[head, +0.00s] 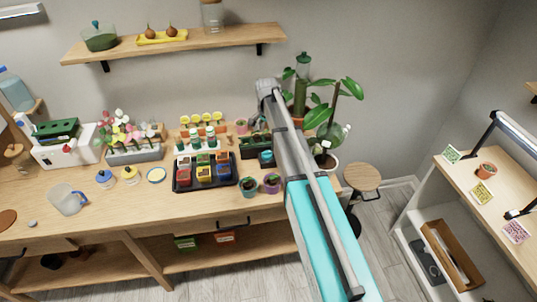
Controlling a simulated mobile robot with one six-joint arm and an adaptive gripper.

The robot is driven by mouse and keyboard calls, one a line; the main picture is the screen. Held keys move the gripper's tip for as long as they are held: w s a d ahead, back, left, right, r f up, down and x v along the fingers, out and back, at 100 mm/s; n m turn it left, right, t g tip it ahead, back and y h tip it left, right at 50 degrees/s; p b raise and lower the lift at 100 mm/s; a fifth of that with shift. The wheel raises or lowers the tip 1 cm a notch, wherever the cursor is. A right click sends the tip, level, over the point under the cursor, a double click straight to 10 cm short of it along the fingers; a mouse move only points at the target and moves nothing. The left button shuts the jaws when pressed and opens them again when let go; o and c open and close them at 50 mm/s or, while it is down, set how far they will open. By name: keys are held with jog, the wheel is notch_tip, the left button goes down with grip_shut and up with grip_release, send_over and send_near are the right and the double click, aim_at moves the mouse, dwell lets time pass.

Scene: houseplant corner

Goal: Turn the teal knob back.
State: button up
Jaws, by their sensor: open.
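I cannot make out the teal knob for sure. A small teal object (266,158) sits on the wooden counter just left of my arm, too small to tell whether it is a knob. A glass bowl (99,40) on the wall shelf has a small teal-blue piece on top, which could be a lid handle. My arm rises through the middle of the picture and covers part of the counter's right end. My gripper does not show, and any knob behind the arm is hidden.
The wooden counter (120,215) holds a black tray (222,183) of coloured pots, a clear jug (67,199), flowers and leafy plants. A round stool (361,177) stands to the right. A shelf unit (480,215) is at the far right, with open floor before it.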

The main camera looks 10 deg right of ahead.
aim_at(268, 152)
jog(key=shift+f+b, duration=6.4)
jog(key=shift+f, duration=0.2)
jog(key=shift+c, duration=0.2)
jog(key=shift+d, duration=0.1)
jog(key=c, duration=0.8)
